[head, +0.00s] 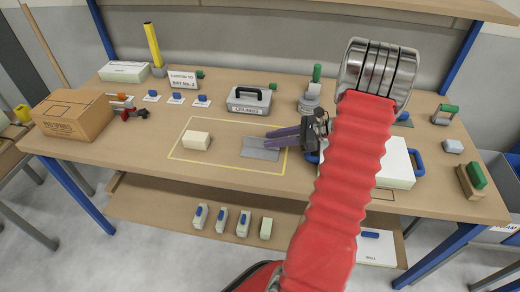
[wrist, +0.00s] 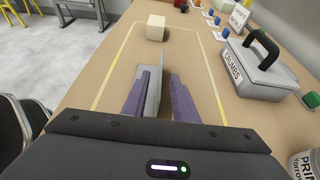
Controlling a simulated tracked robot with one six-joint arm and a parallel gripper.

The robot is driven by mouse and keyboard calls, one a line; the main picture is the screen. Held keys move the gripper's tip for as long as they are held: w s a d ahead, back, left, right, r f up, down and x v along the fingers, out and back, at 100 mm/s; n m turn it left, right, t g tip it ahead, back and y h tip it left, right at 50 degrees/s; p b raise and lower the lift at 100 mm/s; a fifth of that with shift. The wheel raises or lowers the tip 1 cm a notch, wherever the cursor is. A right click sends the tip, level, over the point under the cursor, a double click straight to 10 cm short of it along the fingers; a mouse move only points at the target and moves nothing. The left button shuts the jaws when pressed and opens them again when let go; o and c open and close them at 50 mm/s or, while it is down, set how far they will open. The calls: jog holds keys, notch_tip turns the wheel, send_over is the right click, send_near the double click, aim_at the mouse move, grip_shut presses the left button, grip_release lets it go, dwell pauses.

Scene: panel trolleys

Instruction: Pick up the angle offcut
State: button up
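The angle offcut (head: 260,154) is a grey metal piece lying inside the yellow outlined area on the bench. In the wrist view the offcut (wrist: 153,78) shows behind and beside the left finger, partly hidden by it. My gripper (head: 268,138) has two purple fingers, low over the offcut from the right. In the wrist view the gripper (wrist: 165,80) has its fingers apart, with a clear gap to the right finger. I cannot tell whether the left finger touches the offcut.
A cream block (head: 196,140) sits left in the yellow outline. A grey box labelled CRUMBS (head: 248,106) stands behind. A cardboard box (head: 72,118) is at the far left, and a white case (head: 398,170) with a blue handle is to the right. Bench between block and offcut is clear.

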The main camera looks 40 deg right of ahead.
aim_at(261, 148)
jog(key=x, duration=0.4)
jog(key=shift+w+a+f, duration=0.1)
jog(key=shift+w+a, duration=0.15)
jog(key=shift+w, duration=0.05)
jog(key=shift+c, duration=0.5)
grip_shut()
dwell(1.0)
